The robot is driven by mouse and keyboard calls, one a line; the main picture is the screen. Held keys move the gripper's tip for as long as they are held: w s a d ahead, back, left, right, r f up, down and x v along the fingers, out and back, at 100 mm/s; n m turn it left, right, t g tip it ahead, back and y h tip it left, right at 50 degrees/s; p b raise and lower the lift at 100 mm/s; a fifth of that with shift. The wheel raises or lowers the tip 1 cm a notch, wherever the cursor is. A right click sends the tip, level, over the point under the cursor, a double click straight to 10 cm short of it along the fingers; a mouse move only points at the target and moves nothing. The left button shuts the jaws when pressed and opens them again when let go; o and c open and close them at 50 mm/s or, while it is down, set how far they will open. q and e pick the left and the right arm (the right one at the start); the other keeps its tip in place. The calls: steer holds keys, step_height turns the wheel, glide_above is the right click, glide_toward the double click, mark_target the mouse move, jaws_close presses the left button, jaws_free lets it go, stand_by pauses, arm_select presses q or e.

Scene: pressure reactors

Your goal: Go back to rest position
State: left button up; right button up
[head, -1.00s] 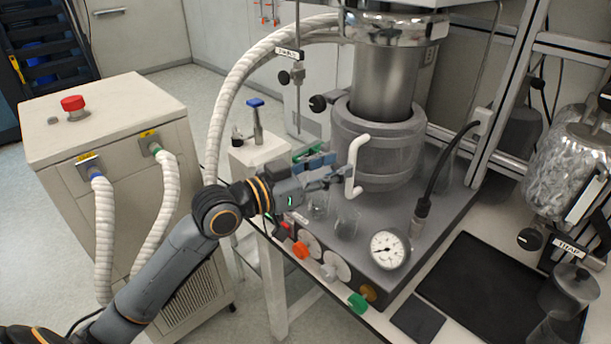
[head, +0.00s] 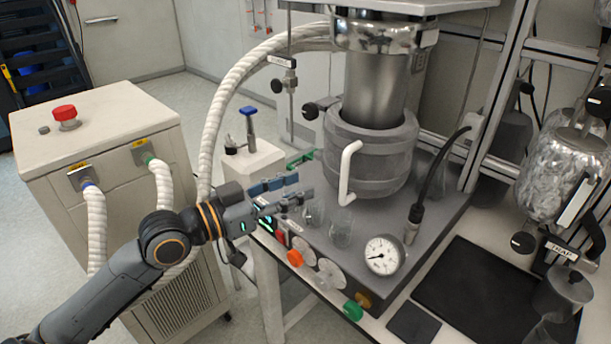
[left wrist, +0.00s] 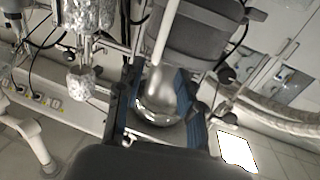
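My left gripper (head: 303,190) is near the front left edge of the reactor's grey base, its fingers pointing right. In the left wrist view its two blue-padded fingers (left wrist: 160,105) are spread apart, with nothing held between them. The white bent handle (head: 348,172) stands in front of the grey reactor jacket (head: 372,150), to the right of the fingertips and apart from them. In the left wrist view the handle (left wrist: 166,35) shows beyond the fingers. My right gripper is not in view.
Small glass beakers (head: 341,234) stand close to the fingers on the base. A pressure gauge (head: 382,254) and coloured knobs line its front. A white cabinet (head: 100,120) with a red button and hoses stands at the left. Floor shows between cabinet and bench.

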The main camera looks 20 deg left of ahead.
arm_select(q)
steer(key=s+d+f+n+g+y, duration=0.1)
steer(key=s+f+g+y, duration=0.2)
steer(key=f, duration=0.7)
steer(key=s+d+f+n+g+y, duration=0.15)
steer(key=s+f, duration=0.25)
steer(key=f, duration=0.6)
steer(key=s+f+n+g+y, duration=0.2)
steer(key=s+f+g+y, duration=0.45)
steer(key=s+f, duration=0.75)
step_height(320, 180, down, 24)
steer(key=s+g+h, duration=0.2)
steer(key=s, duration=0.1)
steer(key=s+a+f+g, duration=0.1)
steer(key=s+a+f, duration=0.1)
steer(key=s+f, duration=1.3)
steer(key=shift+s+a+f+m, duration=0.25)
steer(key=shift+s+f+m, duration=0.15)
steer(key=shift+s, duration=0.4)
